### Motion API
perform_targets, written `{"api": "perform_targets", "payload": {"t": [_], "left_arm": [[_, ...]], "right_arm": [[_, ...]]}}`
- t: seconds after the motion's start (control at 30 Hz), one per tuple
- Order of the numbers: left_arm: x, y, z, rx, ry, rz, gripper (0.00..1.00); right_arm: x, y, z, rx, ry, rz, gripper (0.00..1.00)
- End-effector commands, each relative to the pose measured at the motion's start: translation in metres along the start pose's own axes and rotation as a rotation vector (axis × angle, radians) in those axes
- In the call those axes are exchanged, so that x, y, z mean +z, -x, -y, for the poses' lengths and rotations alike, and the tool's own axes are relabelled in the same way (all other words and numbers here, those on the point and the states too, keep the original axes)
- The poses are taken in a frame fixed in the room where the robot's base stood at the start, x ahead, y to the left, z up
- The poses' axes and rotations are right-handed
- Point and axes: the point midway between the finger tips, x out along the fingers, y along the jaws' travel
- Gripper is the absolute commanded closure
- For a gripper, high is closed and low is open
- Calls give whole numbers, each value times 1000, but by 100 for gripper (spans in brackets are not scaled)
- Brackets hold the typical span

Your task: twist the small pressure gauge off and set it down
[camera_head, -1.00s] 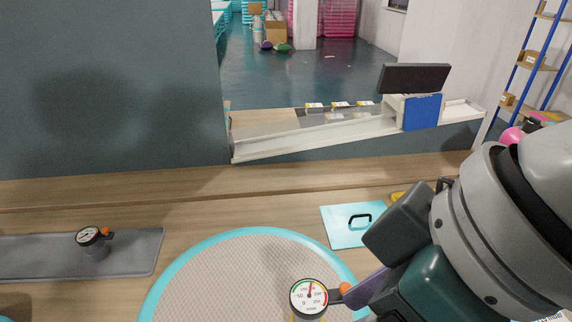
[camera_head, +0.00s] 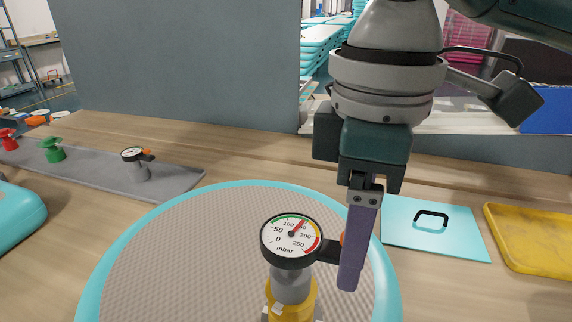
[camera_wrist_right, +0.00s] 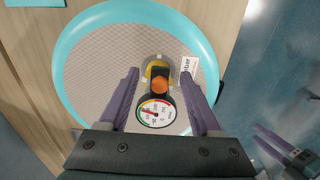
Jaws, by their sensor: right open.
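A small round pressure gauge (camera_head: 291,240) with a white dial and black rim stands upright on a yellow fitting (camera_head: 290,297) over a round grey pad with a teal rim (camera_head: 110,262). An orange knob sits on its side arm, partly hidden by my finger in the head view. My right gripper (camera_head: 349,280) is open, with one purple finger beside the knob. In the right wrist view the gauge (camera_wrist_right: 155,113) and orange knob (camera_wrist_right: 159,86) lie between its two spread fingers, apart from both. My left gripper (camera_wrist_right: 264,138) shows at the wrist view's lower right, its two purple fingers apart.
A similar gauge (camera_head: 135,163) stands on a grey mat (camera_head: 180,184) at the left, with green (camera_head: 53,150) and red (camera_head: 8,140) fittings. A teal board with a black handle (camera_head: 455,240) and a yellow tray (camera_head: 535,237) lie at the right.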

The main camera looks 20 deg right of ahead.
Motion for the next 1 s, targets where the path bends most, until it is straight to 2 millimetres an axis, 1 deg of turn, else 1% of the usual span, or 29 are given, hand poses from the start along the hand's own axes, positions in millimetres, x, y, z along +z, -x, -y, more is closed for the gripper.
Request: {"api": "perform_targets", "payload": {"t": [0.03, 0.1, 0.3, 0.43, 0.7, 1.0], "left_arm": [[0, -1, 0, -1, -1, 0, 50], [0, -1, 1, -2, -2, 0, 50], [1, -2, 0, -1, -2, 0, 50], [1, -2, 0, -1, -2, 0, 50], [1, -2, -1, 2, 1, 0, 50], [0, -3, -3, 8, 7, 0, 50]], "right_arm": [[1, -11, 0, -2, -1, 4, 35], [1, -23, 0, -2, -2, 3, 35], [0, -49, 0, -1, 1, 1, 35], [0, -55, 0, 1, 1, -1, 35], [0, -56, 0, 2, 1, -2, 36], [0, -56, 0, 2, 1, -2, 70]]}}
